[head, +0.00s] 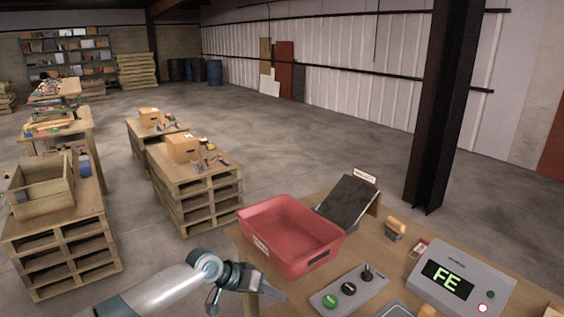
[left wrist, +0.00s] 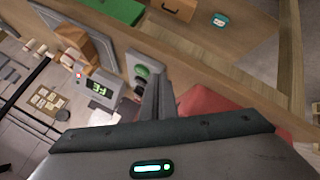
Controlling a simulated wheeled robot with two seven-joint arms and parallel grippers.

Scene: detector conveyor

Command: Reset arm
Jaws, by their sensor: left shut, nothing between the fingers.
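My left arm comes in from the lower left in the head view, and its gripper (head: 248,284) is beside the near left corner of the table, in front of the red bin. In the left wrist view the two fingers (left wrist: 157,96) are together, shut with nothing between them. The red bin (head: 290,235) is upright and looks empty; part of it shows behind the fingers in the left wrist view (left wrist: 205,103). My right gripper does not show.
The wooden table (head: 390,262) also bears a button panel (head: 349,289) with a green and a black button, a grey detector box (head: 458,283) reading "FE", and a dark sloped chute (head: 349,201). Stacked pallets (head: 194,190) stand left of it. A dark steel column (head: 440,110) rises behind.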

